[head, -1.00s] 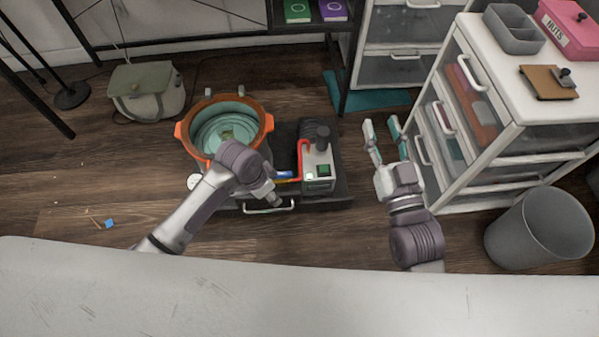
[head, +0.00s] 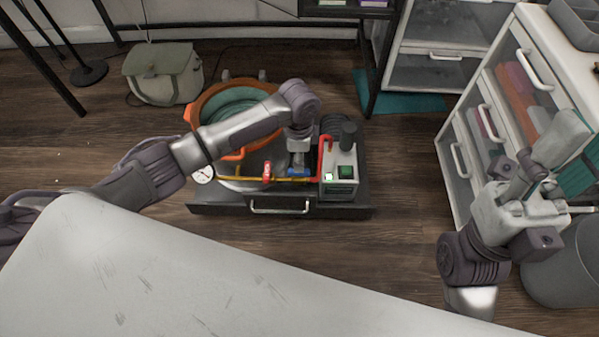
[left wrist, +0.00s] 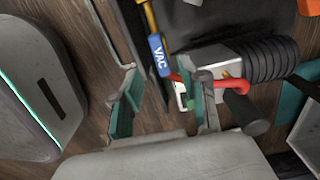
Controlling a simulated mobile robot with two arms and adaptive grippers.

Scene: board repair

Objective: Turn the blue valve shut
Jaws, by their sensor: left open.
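The blue valve (head: 299,173) sits on the yellow pipe beside the pump, with my left gripper (head: 298,160) right above it in the head view. In the left wrist view its blue handle (left wrist: 159,55), marked VAC, lies across the gap beyond the fingertips. My left gripper (left wrist: 165,98) is open there, with teal pads and nothing between them. I cannot tell whether a finger touches the handle.
The pump (head: 341,170) with its red hose stands just right of the valve. A red valve (head: 267,171) and a gauge (head: 203,174) are to the left on the same pipe. The orange-rimmed pot (head: 206,102) is behind. A drawer cabinet (head: 457,140) stands at the right.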

